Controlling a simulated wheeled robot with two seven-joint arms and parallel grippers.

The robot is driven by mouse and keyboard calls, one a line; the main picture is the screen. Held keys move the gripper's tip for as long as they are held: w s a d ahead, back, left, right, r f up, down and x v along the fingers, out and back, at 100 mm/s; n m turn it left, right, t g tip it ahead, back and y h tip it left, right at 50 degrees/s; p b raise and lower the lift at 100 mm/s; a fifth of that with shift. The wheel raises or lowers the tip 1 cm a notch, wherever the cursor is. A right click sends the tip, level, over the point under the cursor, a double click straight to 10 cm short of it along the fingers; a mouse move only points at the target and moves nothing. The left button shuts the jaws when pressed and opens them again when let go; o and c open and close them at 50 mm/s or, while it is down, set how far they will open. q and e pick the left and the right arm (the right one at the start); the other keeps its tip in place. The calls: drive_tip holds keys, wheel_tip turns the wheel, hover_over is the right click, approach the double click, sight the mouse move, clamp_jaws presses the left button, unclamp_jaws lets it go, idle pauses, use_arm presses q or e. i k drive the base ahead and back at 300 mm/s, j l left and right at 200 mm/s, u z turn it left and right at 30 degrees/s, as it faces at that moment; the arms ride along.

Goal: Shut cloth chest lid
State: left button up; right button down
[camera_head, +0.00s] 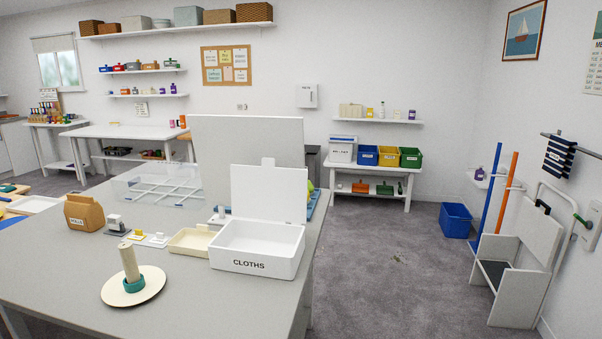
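The cloth chest (254,264) is a white box with "CLOTHS" on its front. It stands near the right edge of the grey table. Its white lid (268,192) is open and stands upright at the back of the box. The inside looks empty from here. Neither of my grippers shows in the head view.
A cream tray (187,252) sits just left of the chest. A round stand with an upright post (130,262) is in front of it to the left. A clear divided box (155,188) and a large pale panel (247,138) are behind. Grey table (215,310) is bare in front.

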sight(267, 191)
drive_tip(key=i+l+u, duration=0.15)
drive_tip(key=l, duration=0.2)
drive_tip(key=i+l+u, duration=0.1)
drive_tip(key=l, duration=0.25)
drive_tip(key=i+l+u, duration=0.15)
drive_tip(key=l, duration=0.25)
drive_tip(key=i+l+u, duration=0.15)
drive_tip(key=l, duration=0.25)
drive_tip(key=i, duration=0.05)
